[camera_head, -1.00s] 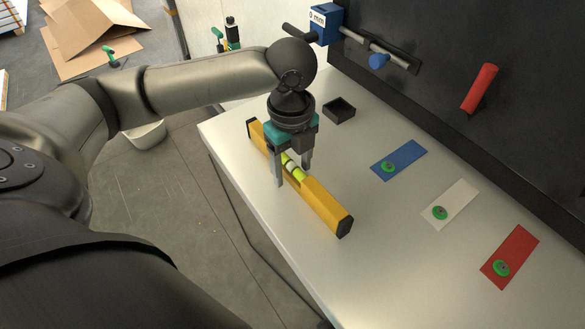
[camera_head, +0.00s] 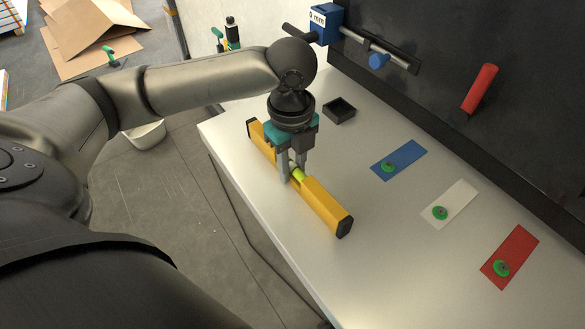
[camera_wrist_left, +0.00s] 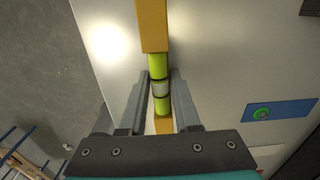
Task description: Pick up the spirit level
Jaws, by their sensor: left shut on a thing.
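The yellow spirit level (camera_head: 322,204) with black end caps lies on the white table near its left edge. It shows in the left wrist view (camera_wrist_left: 152,25) with its green vial section (camera_wrist_left: 160,89) between my fingers. My left gripper (camera_head: 293,176) points down over the level's middle, its fingers shut on the vial section from both sides. The gripper also shows in the left wrist view (camera_wrist_left: 160,90). The level seems to rest on the table still. My right gripper is not in view.
A small black tray (camera_head: 352,106) stands just behind the level. Blue (camera_head: 408,155), white (camera_head: 462,195) and red (camera_head: 517,243) plates with green round pieces lie to the right. A blue device (camera_head: 325,22) and red cylinder (camera_head: 480,88) are on the dark back panel. The table's front right is clear.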

